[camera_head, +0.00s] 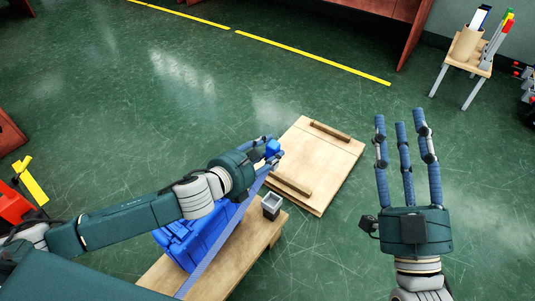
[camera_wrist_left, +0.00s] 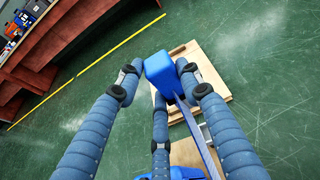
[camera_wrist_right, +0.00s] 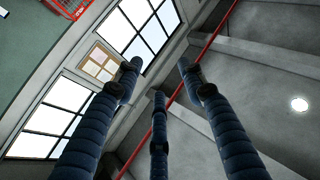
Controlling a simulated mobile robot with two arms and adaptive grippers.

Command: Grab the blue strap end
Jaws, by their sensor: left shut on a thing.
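The blue strap end (camera_head: 272,148) is a small blue block at the fingertips of my left gripper (camera_head: 268,147). In the left wrist view the strap end (camera_wrist_left: 162,74) sits between the fingers of my left gripper (camera_wrist_left: 160,80), which are closed around it. A blue-grey strap (camera_head: 226,235) runs from it down past a blue case (camera_head: 205,232) on a wooden bench (camera_head: 238,264). My right gripper (camera_head: 403,120) is raised at the right with its three fingers spread and empty. In the right wrist view its fingers (camera_wrist_right: 158,85) point towards windows and the ceiling.
A wooden board (camera_head: 322,165) with two dark bars lies beyond the bench. A small dark square cup (camera_head: 271,206) stands on the bench's edge. A small table (camera_head: 470,62) with a holder stands at the upper right. Green floor around is mostly clear.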

